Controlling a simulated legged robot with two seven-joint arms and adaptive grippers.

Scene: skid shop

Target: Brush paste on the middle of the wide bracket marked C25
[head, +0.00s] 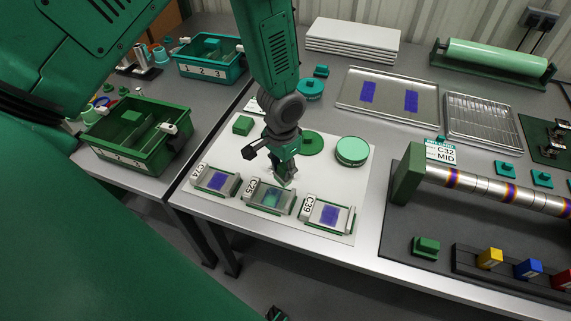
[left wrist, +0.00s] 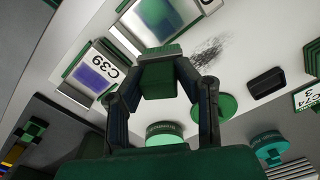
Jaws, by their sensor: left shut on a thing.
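The C25 bracket (head: 268,198) is the middle of three labelled brackets at the front of a white mat. My left gripper (head: 284,172) is just above the back of C25. Whether the bristles touch C25 is unclear. A small dark part at the bottom edge, apparently my right gripper (head: 277,314), is barely visible.
The white mat (head: 360,190) also carries green round lids (head: 352,150) and a dark smear, seen in the left wrist view. Green bins (head: 130,145) stand left.

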